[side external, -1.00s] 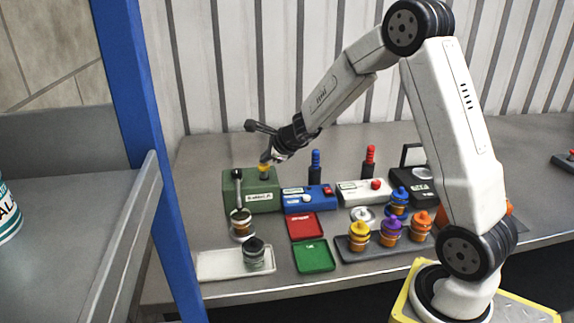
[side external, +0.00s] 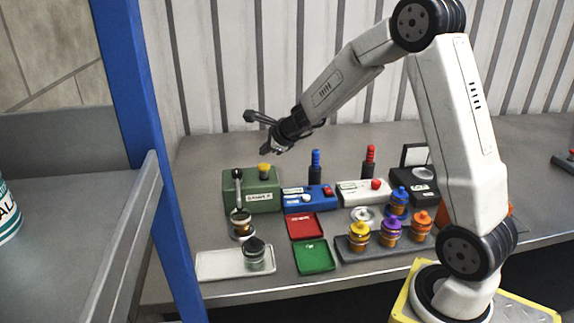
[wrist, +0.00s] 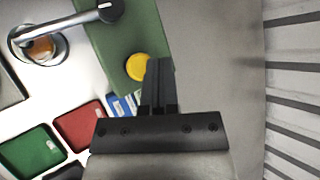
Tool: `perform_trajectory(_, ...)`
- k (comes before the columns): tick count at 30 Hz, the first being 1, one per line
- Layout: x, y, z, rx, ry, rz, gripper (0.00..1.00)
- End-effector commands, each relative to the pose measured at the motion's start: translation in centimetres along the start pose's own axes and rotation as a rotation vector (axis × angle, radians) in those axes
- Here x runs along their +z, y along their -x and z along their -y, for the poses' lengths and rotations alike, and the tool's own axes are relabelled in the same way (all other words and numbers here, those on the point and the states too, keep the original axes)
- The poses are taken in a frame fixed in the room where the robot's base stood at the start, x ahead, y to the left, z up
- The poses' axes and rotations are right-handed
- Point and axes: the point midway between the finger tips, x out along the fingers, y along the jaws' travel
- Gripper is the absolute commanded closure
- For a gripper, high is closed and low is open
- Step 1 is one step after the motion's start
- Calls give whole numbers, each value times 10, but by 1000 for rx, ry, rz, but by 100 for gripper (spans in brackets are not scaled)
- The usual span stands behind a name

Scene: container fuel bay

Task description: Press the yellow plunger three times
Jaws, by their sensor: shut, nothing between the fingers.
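The yellow plunger (side external: 264,167) stands up from the top of the green box (side external: 262,200), near its right end. In the wrist view the plunger (wrist: 138,67) shows as a round yellow cap on the green box (wrist: 112,37), just left of my fingertips. My gripper (side external: 265,150) is shut and empty. It is above the plunger with a visible gap between them. My shut fingers also show in the wrist view (wrist: 159,62).
A blue box (side external: 310,199) and white box (side external: 362,192) stand to the right. Red (side external: 306,226) and green (side external: 314,256) trays lie in front.

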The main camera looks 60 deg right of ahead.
Motion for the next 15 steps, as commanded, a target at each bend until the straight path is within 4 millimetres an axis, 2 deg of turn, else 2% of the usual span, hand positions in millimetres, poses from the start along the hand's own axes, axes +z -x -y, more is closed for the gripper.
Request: perform_trajectory(15,16,21,16,-2,2,1,100)
